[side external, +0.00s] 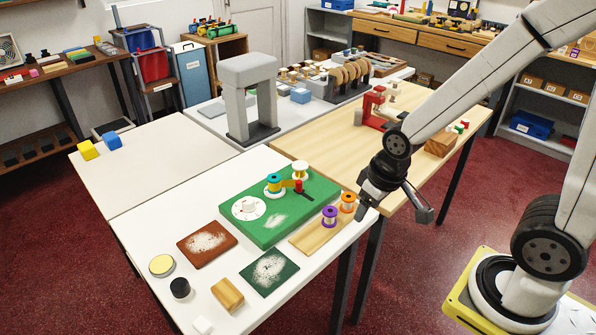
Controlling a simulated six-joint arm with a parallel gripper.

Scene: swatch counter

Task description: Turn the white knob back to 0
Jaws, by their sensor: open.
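The white knob (249,205) sits on a round white dial at the left part of a green board (291,225). The dial's marks are too small to read, so I cannot tell where the knob points. My gripper (395,212) hangs right of the green board, near the table's right edge. It is open and empty, with its fingers spread apart. It is well apart from the knob.
On the board behind the knob stand a teal spool (273,183), a yellow-and-white spool and a red part (299,187). A wooden strip (318,234) holds purple and orange spools between board and gripper. Brown (199,251) and dark green (262,280) swatches lie in front.

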